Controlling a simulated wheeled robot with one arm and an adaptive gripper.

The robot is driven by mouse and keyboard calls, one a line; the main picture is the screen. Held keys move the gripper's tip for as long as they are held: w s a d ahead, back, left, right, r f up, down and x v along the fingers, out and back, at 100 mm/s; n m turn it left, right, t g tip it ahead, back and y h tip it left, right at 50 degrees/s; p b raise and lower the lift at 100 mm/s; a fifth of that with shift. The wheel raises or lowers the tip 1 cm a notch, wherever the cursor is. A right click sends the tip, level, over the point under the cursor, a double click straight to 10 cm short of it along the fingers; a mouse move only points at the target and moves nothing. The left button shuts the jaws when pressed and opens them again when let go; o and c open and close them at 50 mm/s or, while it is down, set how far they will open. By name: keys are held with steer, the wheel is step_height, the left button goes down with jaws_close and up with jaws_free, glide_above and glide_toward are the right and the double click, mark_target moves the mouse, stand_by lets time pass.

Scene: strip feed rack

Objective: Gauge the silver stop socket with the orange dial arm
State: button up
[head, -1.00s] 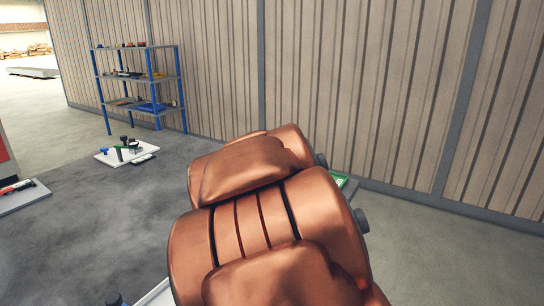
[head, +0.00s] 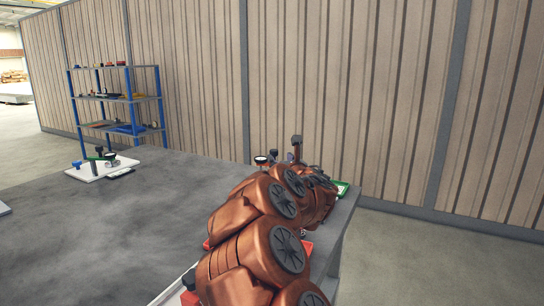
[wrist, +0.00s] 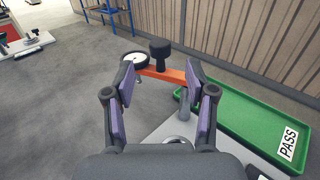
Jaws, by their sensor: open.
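In the wrist view my gripper (wrist: 160,76) is open. Its purple-padded fingers stand on either side of the orange dial arm (wrist: 168,73) and its black knob (wrist: 160,50), with gaps to the knob. A white-faced round dial (wrist: 136,59) sits at the bar's left end. A grey, silvery post (wrist: 184,105) stands below the bar's right end. A silvery ring (wrist: 178,140) lies nearer, partly hidden by my gripper; I cannot tell whether it or the post is the silver stop socket. In the head view the dial (head: 261,160) and knob (head: 297,141) show beyond my arm.
A green tray (wrist: 238,115) with a PASS label (wrist: 288,142) lies right of the post. A white board (head: 103,168) with tools lies on the grey table (head: 170,200) at left. A blue shelf (head: 118,96) stands by the wall. The table's left middle is clear.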

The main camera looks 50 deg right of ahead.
mark_target(275, 153)
steer(key=shift+x, duration=3.8)
jaws_close()
